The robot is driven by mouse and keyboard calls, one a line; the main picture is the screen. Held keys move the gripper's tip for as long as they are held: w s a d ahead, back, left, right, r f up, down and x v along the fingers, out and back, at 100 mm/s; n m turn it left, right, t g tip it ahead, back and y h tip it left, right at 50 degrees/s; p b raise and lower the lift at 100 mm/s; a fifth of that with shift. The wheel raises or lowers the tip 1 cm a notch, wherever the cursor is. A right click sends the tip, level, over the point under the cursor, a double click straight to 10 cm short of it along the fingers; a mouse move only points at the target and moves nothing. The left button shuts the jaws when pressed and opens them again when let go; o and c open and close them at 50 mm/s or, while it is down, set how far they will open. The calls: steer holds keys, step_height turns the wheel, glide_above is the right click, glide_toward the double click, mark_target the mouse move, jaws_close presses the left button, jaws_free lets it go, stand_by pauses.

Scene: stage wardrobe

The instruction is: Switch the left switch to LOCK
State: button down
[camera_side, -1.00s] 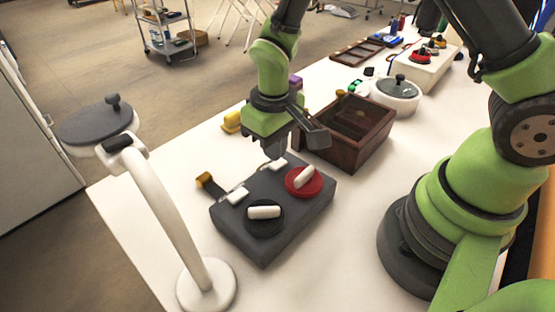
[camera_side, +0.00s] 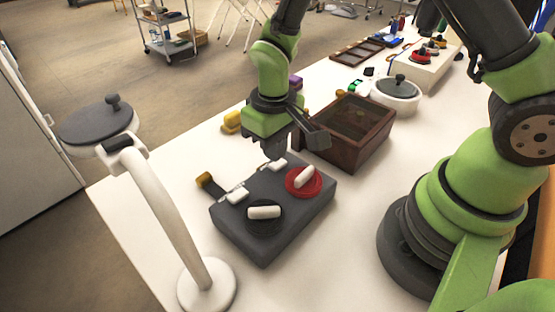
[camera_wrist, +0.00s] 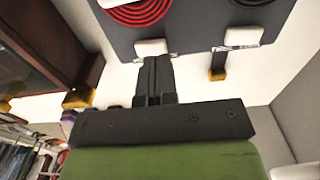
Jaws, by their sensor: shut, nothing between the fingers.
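A dark grey switch box (camera_side: 240,240) lies on the white table. It carries a red dial (camera_side: 314,188) and a black dial (camera_side: 262,225), each with a white bar handle. Behind them are two white tabs, one by the red dial (camera_side: 277,165) and one by the black dial (camera_side: 237,195). A yellow-tipped dark lever (camera_side: 206,180) sticks out at the edge beside the black dial. In the wrist view the red dial (camera_wrist: 140,10) is left. My gripper (camera_side: 275,153) is shut and empty, close to the tab by the red dial; contact is unclear. I read no LOCK marking.
A brown wooden box (camera_side: 345,160) stands right behind the switch box. A white stand (camera_side: 170,210) rises at the left. A yellow object (camera_side: 232,122) and a lidded white pot (camera_side: 396,95) are farther back. The table in front of the switch box is clear.

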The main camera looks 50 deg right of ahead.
steer(key=shift+f, duration=1.15)
stand_by(0.4)
steer(key=shift+r, duration=3.55)
steer(key=shift+r, duration=0.3)
step_height(320, 180, up, 7)
steer(key=m+t, duration=0.1)
steer(key=t, duration=0.1)
glide_above(275, 165)
steer(key=s+d, duration=0.1)
steer(key=s, duration=0.1)
steer(key=s+d+r+m+t+y, duration=0.1)
steer(key=s+d+r, duration=0.15)
steer(key=r, duration=0.35)
steer(key=s+r+m+t+y, duration=0.1)
steer(key=s+r+t, duration=0.3)
steer(key=s, duration=0.6)
steer(key=shift+d+r+m, duration=0.3)
steer(key=shift+r+m, duration=0.05)
steer(key=shift+m, duration=0.15)
